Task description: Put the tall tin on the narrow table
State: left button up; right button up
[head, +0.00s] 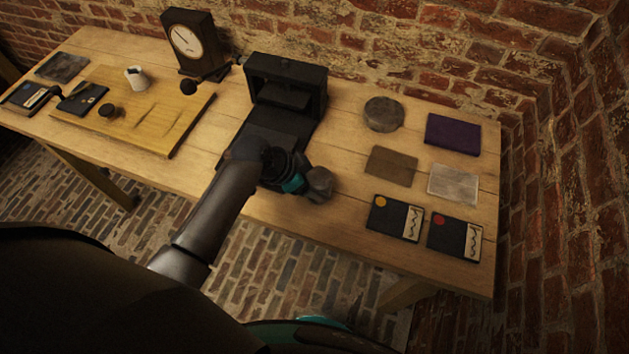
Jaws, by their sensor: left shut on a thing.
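My left gripper (305,186) reaches in over the front edge of the wooden table. It is shut on a small grey tin-like thing (320,182), partly hidden by the gripper; whether it is the tall tin I cannot tell for sure. Whether it touches the tabletop is also unclear. A round grey tin (383,114) stands on the right part of the long, narrow wooden table (345,215). My right gripper does not show.
A black open-fronted box device (287,82) stands mid-table, with a dark clock (195,44) left of it. A wooden board (150,135) holds a white cup (137,78) and small items. Flat cards (395,217) and a purple pad (452,134) lie at the right. A brick wall closes the back and right.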

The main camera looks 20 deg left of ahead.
pick_arm(q)
jog(key=shift+f, duration=0.2)
jog(key=o, duration=1.4)
jog(key=shift+r, duration=0.1)
jog(key=shift+a+r, duration=0.1)
jog(key=shift+r, duration=0.2)
jog(key=p+v, duration=0.2)
jog(key=v, duration=0.9)
jog(key=shift+s+a+r+p, duration=0.1)
jog(key=shift+r+p, duration=0.2)
jog(key=shift+p, duration=0.1)
